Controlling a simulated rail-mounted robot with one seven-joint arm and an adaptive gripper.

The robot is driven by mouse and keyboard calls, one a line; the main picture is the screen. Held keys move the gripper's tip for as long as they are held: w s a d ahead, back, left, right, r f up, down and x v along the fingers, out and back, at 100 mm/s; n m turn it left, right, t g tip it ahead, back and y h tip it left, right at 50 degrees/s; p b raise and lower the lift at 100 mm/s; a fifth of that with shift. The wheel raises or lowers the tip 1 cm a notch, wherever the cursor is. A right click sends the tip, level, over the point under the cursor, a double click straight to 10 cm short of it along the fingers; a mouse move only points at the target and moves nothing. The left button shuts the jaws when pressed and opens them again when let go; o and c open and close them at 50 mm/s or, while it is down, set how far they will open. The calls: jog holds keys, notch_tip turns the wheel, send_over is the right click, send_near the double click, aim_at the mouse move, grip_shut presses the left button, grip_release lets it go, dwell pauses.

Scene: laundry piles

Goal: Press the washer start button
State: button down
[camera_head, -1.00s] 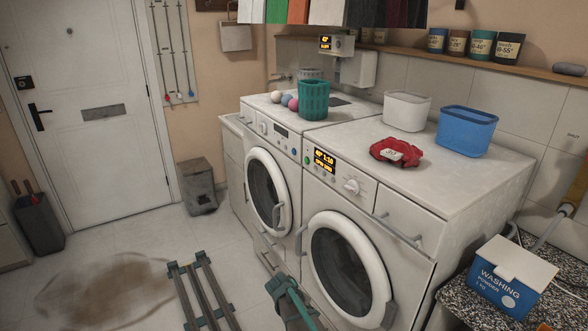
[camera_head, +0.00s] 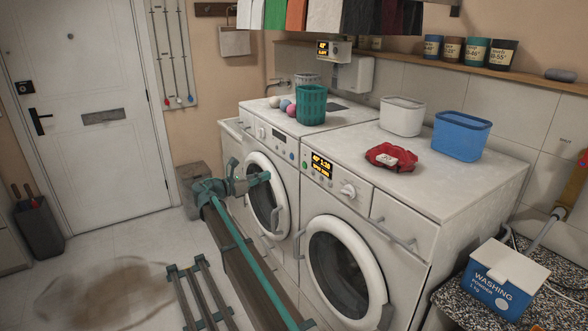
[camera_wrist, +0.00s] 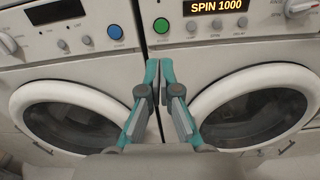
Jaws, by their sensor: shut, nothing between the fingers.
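The washer is the right machine, with a lit display (camera_head: 321,167) reading SPIN 1000 in the wrist view (camera_wrist: 217,6). A round green button (camera_wrist: 161,25) sits at the left end of its panel, and it also shows in the head view (camera_head: 305,164). The left machine has a blue button (camera_wrist: 115,32) at the right end of its panel. My gripper (camera_wrist: 153,70) is shut and empty. In the wrist view its tips appear just below the green button, near the gap between the machines. In the head view my gripper (camera_head: 265,177) overlaps the left machine's door; contact is unclear.
Round doors with handles (camera_head: 278,218) project from both machines. A teal basket (camera_head: 312,104), a red cloth (camera_head: 390,156) and white (camera_head: 403,115) and blue tubs (camera_head: 461,133) stand on top. A dark rack (camera_head: 200,295) lies on the floor.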

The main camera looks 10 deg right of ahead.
aim_at(304, 165)
jog(key=shift+d+n, duration=0.1)
jog(key=shift+n, duration=0.4)
jog(key=p+x, duration=0.3)
jog(key=x, duration=0.9)
jog(key=shift+d, duration=0.35)
jog(key=shift+w+d+p, duration=0.3)
jog(key=shift+d+p, duration=0.15)
jog(key=shift+d, duration=0.15)
